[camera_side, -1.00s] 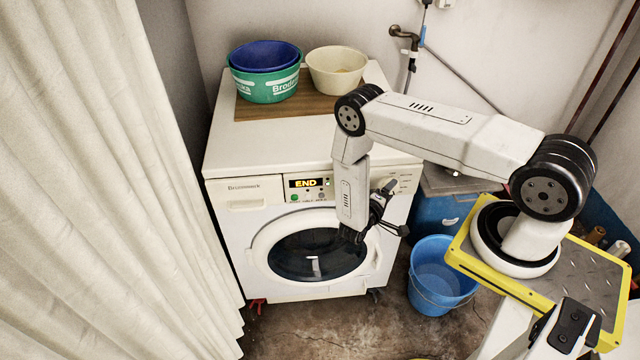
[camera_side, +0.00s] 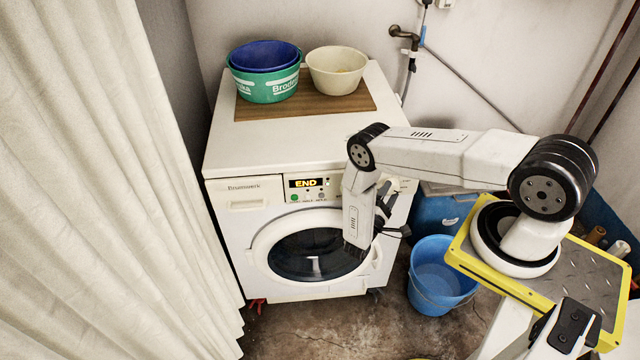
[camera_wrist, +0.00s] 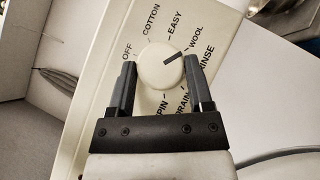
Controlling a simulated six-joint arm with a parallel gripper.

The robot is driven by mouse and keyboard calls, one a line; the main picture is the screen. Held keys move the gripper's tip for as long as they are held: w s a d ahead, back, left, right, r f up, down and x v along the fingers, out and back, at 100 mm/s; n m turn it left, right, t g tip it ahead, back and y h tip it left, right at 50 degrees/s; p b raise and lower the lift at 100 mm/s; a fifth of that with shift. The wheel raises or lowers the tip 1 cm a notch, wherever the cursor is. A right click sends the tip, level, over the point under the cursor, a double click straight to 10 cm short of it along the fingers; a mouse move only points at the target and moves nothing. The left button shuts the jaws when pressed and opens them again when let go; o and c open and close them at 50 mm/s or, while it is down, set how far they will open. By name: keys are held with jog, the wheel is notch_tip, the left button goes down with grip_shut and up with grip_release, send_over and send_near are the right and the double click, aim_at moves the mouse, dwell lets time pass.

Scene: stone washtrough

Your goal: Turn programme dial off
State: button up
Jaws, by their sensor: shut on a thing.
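The programme dial (camera_wrist: 155,72) is a round cream knob on the washing machine's panel, seen in the wrist view. Its dark pointer line aims up and right, towards the WOOL mark. The OFF label (camera_wrist: 127,53) is to the dial's upper left. My gripper (camera_wrist: 160,62) has one dark finger on each side of the dial and is shut on it. In the side view my gripper (camera_side: 384,193) is at the right end of the washing machine's (camera_side: 240,230) front panel; the dial is hidden there behind my arm. The display (camera_side: 306,183) reads END.
Green and blue tubs (camera_side: 267,84) and a cream bowl (camera_side: 337,72) stand on a wooden board (camera_side: 300,108) on top of the machine. A blue bucket (camera_side: 437,285) stands on the floor to its right. A pale curtain (camera_side: 90,200) hangs at left.

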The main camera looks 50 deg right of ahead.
jog(key=shift+n, duration=0.3)
jog(key=o, duration=1.3)
jog(key=shift+c, duration=0.2)
jog(key=v, duration=0.7)
jog(key=shift+a+f, duration=0.3)
jog(key=shift+a, duration=0.05)
